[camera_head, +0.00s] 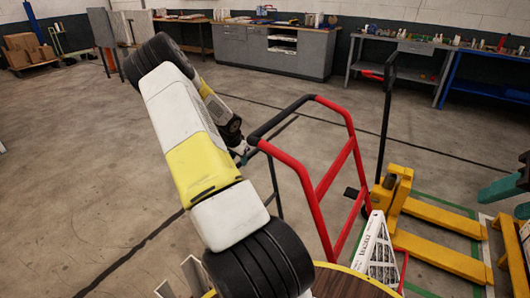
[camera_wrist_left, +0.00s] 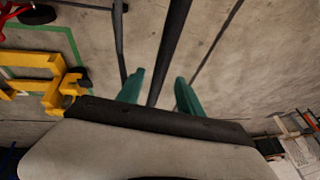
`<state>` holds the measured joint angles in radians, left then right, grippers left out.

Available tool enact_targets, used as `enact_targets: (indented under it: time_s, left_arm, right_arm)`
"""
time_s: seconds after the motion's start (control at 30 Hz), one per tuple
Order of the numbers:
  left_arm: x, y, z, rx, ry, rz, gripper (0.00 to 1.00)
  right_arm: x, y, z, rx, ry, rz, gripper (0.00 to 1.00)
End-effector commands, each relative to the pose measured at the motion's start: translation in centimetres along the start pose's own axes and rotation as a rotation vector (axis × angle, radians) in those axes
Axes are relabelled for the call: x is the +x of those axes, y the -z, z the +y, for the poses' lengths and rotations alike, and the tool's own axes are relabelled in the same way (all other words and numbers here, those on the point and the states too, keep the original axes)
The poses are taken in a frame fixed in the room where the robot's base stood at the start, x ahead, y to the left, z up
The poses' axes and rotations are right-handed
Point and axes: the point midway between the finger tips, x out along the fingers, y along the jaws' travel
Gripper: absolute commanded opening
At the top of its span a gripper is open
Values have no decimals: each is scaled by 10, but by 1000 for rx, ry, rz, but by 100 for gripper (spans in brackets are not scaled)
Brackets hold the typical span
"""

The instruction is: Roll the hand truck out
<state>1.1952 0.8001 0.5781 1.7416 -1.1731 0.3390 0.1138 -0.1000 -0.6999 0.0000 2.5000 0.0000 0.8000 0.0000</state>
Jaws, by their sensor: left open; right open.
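The hand truck (camera_head: 323,187) stands in the middle of the camera_head view, with a red tubular frame and a black handle section at its upper left. My left gripper (camera_head: 243,153) is small and partly hidden, close to the left side of the black handle. In the left wrist view its two green fingers (camera_wrist_left: 158,92) are apart, with a dark bar (camera_wrist_left: 172,48) running between them; I cannot tell whether they touch it. My right gripper (camera_head: 508,202) is at the right edge, its green fingers apart and partly cut off.
A yellow pallet jack (camera_head: 440,217) stands on the right over green floor lines. Grey cabinets (camera_head: 300,55) and workbenches line the back wall.

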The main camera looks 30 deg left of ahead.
Motion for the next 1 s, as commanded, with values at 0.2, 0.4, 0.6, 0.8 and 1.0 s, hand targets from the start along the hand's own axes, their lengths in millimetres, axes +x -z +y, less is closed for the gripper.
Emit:
enact_targets:
  time_s: [0.2, 0.4, 0.6, 0.8, 1.0]
  left_arm:
    - [28, 0, 0, 0, -1, 0, 43]
    - [34, 0, 0, 0, 1, -1, 43]
    - [33, 0, 0, 0, 1, -1, 35]
    - [33, 0, 0, 0, 1, -1, 0]
    - [33, 0, 0, 0, 1, -1, 0]
  right_arm:
    - [0, 0, 0, 0, 0, 0, 45]
    - [0, 0, 0, 0, 0, 0, 45]
    - [0, 0, 0, 0, 0, 0, 45]
    - [0, 0, 0, 0, 0, 0, 45]
    - [0, 0, 0, 0, 0, 0, 45]
